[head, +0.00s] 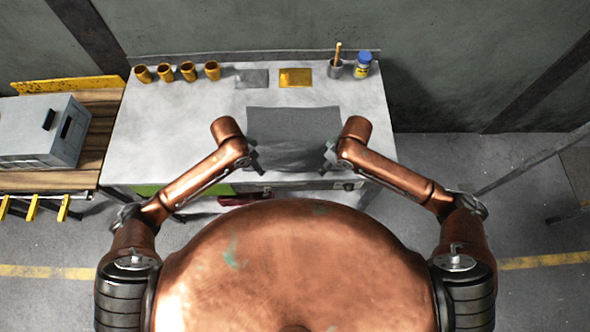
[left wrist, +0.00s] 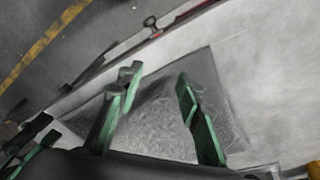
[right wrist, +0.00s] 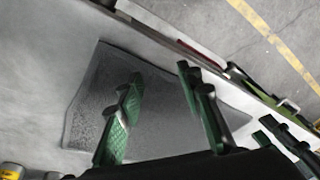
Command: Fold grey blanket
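The grey blanket (head: 292,132) lies spread flat on the white table, its near side close to the table's front edge. It also shows under the fingers in the left wrist view (left wrist: 155,122) and in the right wrist view (right wrist: 160,118). My left gripper (head: 256,160) is over the blanket's near left corner; its green fingers (left wrist: 155,95) are apart with nothing between them but a view of the cloth. My right gripper (head: 328,160) is over the near right corner, with its fingers (right wrist: 158,90) also apart. Whether the fingertips touch the cloth I cannot tell.
Several yellow-brown cups (head: 188,71) stand at the table's back left. A grey plate (head: 252,79) and a yellow plate (head: 296,77) lie behind the blanket. A cup with a brush (head: 335,68) and a blue-lidded jar (head: 363,64) stand back right. The table's left part (head: 160,125) is clear.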

